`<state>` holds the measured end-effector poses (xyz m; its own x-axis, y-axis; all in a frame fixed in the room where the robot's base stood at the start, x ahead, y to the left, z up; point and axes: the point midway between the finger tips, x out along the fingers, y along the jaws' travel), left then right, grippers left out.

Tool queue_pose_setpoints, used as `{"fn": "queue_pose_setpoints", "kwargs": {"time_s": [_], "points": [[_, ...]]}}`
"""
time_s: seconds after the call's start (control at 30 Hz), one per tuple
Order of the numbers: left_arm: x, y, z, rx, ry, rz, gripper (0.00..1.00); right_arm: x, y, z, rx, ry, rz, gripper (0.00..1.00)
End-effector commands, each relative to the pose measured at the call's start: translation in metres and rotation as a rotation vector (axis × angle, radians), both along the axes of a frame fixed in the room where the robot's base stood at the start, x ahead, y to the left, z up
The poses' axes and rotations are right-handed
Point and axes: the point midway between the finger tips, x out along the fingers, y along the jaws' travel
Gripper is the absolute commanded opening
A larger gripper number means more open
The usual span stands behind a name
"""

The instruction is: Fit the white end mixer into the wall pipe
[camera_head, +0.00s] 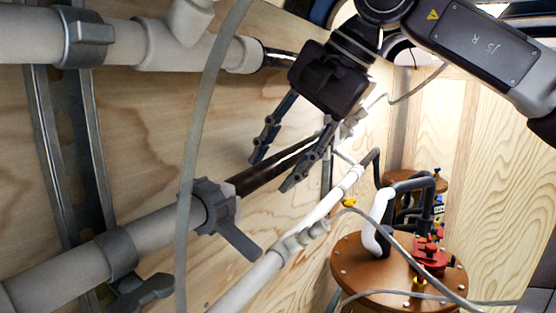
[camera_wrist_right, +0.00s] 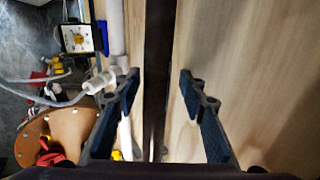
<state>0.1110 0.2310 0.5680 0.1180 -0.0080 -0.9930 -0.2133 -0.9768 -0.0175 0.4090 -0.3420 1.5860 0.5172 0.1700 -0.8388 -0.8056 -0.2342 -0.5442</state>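My right gripper (camera_head: 274,168) comes down from the top of the head view with its fingers spread. A long dark tube (camera_head: 262,177) runs between the fingers, with gaps visible beside it. The right wrist view shows the same tube (camera_wrist_right: 158,60) upright between the open fingers (camera_wrist_right: 160,88). The tube's near end meets the grey collar (camera_head: 214,204) of the lower wall pipe (camera_head: 165,228); whether it is seated inside, I cannot tell. Its far end lies near pale fittings (camera_head: 350,124). I cannot tell for sure which part is the white end mixer. My left gripper is not in view.
An upper grey pipe (camera_head: 120,42) with a tee runs along the wooden wall (camera_head: 150,110). A grey cable (camera_head: 190,165) hangs across the front. A thinner white pipe (camera_head: 320,208) runs below the tube. A brown round lid (camera_head: 350,262) with hoses stands at lower right.

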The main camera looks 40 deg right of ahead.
Motion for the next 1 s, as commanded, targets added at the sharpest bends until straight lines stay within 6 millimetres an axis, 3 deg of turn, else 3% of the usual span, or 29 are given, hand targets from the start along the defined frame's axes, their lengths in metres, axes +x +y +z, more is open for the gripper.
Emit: {"fn": "queue_pose_setpoints", "kwargs": {"time_s": [0.17,0.43,0.7,1.0], "points": [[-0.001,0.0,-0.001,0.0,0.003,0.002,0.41,-0.001,-0.001,0.004,0.0,-0.006,-0.003,0.38],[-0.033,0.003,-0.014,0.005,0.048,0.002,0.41,-0.02,-0.008,0.037,0.0,-0.012,-0.005,0.38],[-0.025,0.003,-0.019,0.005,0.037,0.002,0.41,-0.047,-0.016,0.08,0.0,-0.009,-0.005,0.38],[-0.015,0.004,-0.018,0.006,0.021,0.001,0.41,-0.061,-0.02,0.102,0.0,-0.008,-0.003,0.38]]}}
